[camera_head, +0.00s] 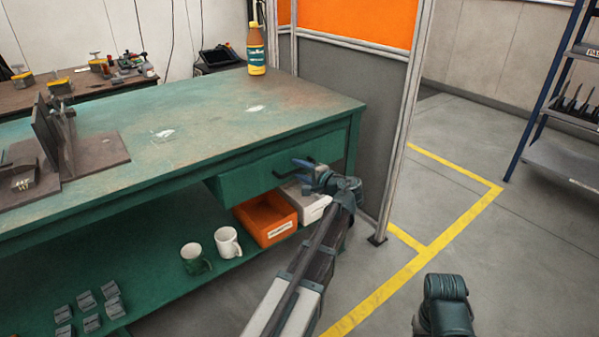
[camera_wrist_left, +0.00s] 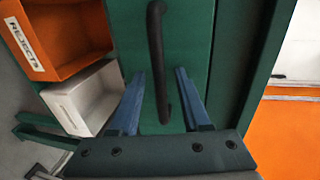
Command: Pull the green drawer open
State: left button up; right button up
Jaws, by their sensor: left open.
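The green drawer (camera_head: 245,181) is under the right end of the green workbench's top. Its front also shows in the left wrist view (camera_wrist_left: 192,40), with a dark bar handle (camera_wrist_left: 156,50) on it. In the head view part of the handle (camera_head: 284,170) shows beside my left gripper (camera_head: 303,166). The left gripper is open; in the wrist view its two blue fingers (camera_wrist_left: 158,72) lie on either side of the handle, with space between finger and handle. I cannot tell whether they reach past the bar. Part of my right arm shows at the lower right; its gripper does not.
Below the drawer are an orange bin (camera_head: 262,222) and a white bin (camera_head: 312,204), close to my left arm. Two mugs (camera_head: 228,242) stand on the lower shelf (camera_head: 175,222). A partition post (camera_head: 398,130) stands right of the bench. The floor with yellow lines is clear.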

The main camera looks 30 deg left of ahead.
pick_arm(q)
jog(key=shift+a, duration=0.1)
grip_shut()
dwell(1.5)
